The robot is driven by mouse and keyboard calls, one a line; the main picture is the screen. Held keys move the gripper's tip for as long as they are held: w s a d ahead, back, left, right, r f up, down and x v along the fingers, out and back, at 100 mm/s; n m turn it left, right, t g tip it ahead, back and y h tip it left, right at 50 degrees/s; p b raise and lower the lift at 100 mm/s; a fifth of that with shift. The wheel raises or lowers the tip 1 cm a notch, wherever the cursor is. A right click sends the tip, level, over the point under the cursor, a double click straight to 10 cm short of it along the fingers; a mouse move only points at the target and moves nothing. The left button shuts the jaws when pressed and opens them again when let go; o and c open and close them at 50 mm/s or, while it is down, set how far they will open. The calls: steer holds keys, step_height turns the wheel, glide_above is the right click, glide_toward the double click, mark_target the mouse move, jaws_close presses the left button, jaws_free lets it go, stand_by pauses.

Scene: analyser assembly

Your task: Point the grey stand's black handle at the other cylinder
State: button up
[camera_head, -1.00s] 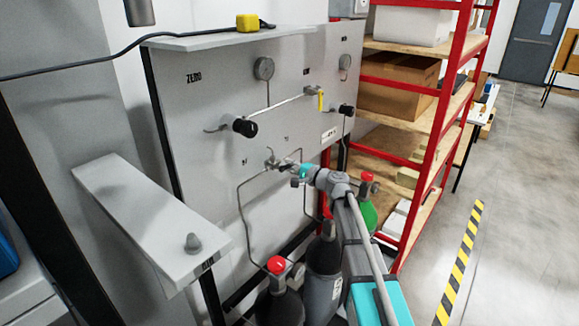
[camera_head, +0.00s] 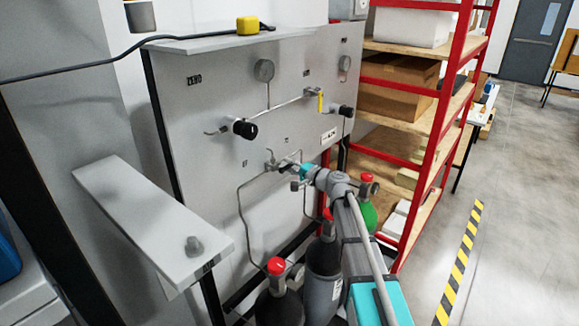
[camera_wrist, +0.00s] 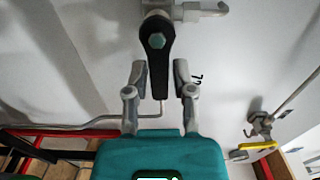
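The grey stand (camera_head: 215,120) is an upright panel with pipes, gauges and knobs. Its black handle (camera_wrist: 157,62) fills the upper middle of the wrist view, with a bolt at its wide end and its narrow end pointing down in the picture. My gripper (camera_wrist: 160,72) is open, with one finger on each side of the handle and small gaps visible. In the head view my gripper (camera_head: 290,166) is at the low middle of the panel and hides the handle. A dark cylinder (camera_head: 323,270) and another red-capped cylinder (camera_head: 280,305) stand below; a green cylinder (camera_head: 369,216) stands to the right.
A thin pipe (camera_wrist: 100,121) bends close behind the fingers. A second valve (camera_wrist: 262,122) with a yellow handle is at the right. Black knobs (camera_head: 245,128) stick out of the panel.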

steer(key=shift+o, duration=0.8)
steer(key=shift+d, duration=0.1)
steer(key=v, duration=1.2)
stand_by(2.0)
